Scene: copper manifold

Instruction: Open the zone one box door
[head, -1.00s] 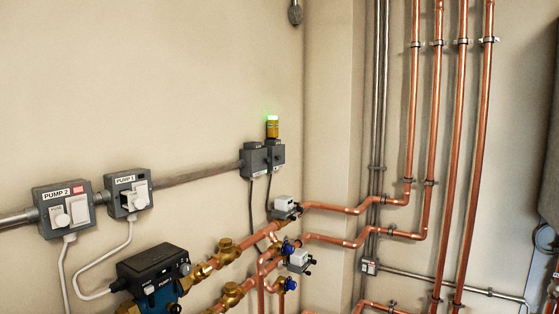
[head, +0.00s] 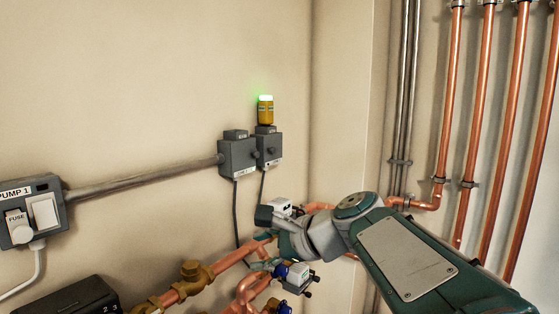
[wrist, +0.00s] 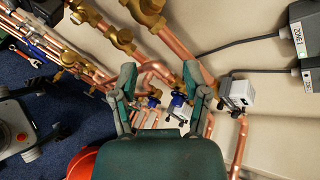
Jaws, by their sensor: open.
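Two grey wall boxes, a left one (head: 238,157) and a right one (head: 269,148), are mounted side by side at the end of a conduit. Their fronts look closed, and their labels are too small in the head view to tell which is zone one. In the wrist view one box (wrist: 303,28) shows at the right edge with a partly legible ZONE label; another (wrist: 310,78) is cut off below it. My gripper (head: 262,240) is below the boxes, in front of the copper pipes. In the wrist view its two fingers (wrist: 160,80) are spread and empty, apart from the boxes.
White valve actuators (wrist: 238,92) and blue-handled valves (wrist: 178,101) sit on copper pipes close to my gripper. A yellow device with a lit green top (head: 265,108) stands on the right box. Pump 1's switch box (head: 31,211) is at left. The wall above is clear.

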